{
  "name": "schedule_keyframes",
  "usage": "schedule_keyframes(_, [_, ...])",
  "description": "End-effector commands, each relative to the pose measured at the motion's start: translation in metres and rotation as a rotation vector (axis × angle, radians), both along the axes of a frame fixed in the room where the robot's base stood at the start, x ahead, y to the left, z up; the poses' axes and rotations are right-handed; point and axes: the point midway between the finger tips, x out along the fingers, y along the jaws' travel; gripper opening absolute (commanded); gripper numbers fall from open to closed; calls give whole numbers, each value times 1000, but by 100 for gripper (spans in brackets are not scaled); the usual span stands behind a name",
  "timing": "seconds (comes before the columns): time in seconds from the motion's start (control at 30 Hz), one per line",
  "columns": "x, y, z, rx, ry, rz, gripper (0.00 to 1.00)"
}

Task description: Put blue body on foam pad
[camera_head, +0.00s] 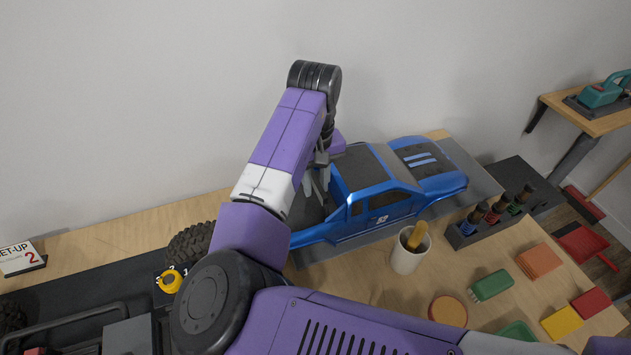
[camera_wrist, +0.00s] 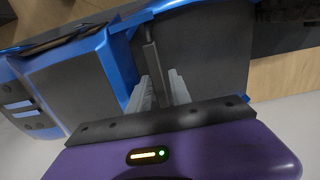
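The blue body (camera_head: 375,205), a truck shell with dark windows and roof, sits upright over a grey foam pad (camera_head: 482,182) on the wooden bench. Pad shows beyond its front and along its near side; whether its underside touches the pad is hard to tell. My gripper (camera_head: 316,186) reaches down into the dark rear bed of the body. In the wrist view, the fingers of my gripper (camera_wrist: 162,88) stand close on both sides of a thin dark bar in the bed of the blue body (camera_wrist: 118,68). The fingertips' contact is partly hidden.
A white cup (camera_head: 406,256) with a yellow-handled tool stands close in front of the body. A rack (camera_head: 487,222) of shock absorbers is at its right. Coloured blocks and pads lie at the front right. A black tyre (camera_head: 190,243) is at the left. A wall stands behind.

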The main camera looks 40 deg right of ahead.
Motion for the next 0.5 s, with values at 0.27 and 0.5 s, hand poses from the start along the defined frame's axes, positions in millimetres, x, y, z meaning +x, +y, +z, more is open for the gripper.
schedule_keyframes(0.27, [0,0,0,0,0,0,33])
schedule_keyframes(0.5, [1,0,14,0,-3,1,33])
